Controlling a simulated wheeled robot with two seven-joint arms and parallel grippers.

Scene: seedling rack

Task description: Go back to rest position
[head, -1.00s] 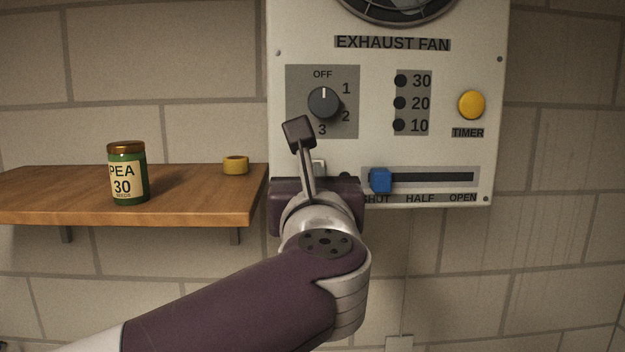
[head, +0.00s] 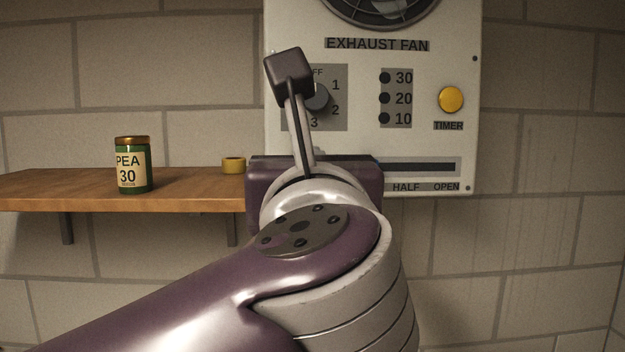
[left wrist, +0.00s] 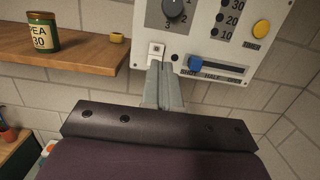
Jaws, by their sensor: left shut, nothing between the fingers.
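My left gripper (left wrist: 161,72) shows in the left wrist view with its two grey fingers together and nothing between them. It is in front of the lower part of the white exhaust fan panel (left wrist: 220,55). I cannot tell its exact distance from the panel. In the head view my left arm and wrist cover the panel's lower left, and the fingers are hidden behind them. The blue slider (left wrist: 196,63) sits at the SHUT end of its slot; in the head view it is hidden. The dark knob (head: 318,98) is partly covered by my wrist. My right gripper is not in view.
A yellow timer button (head: 451,100) is on the panel's right. The wall to the right is bare. A brown surface (left wrist: 14,150) is low at left.

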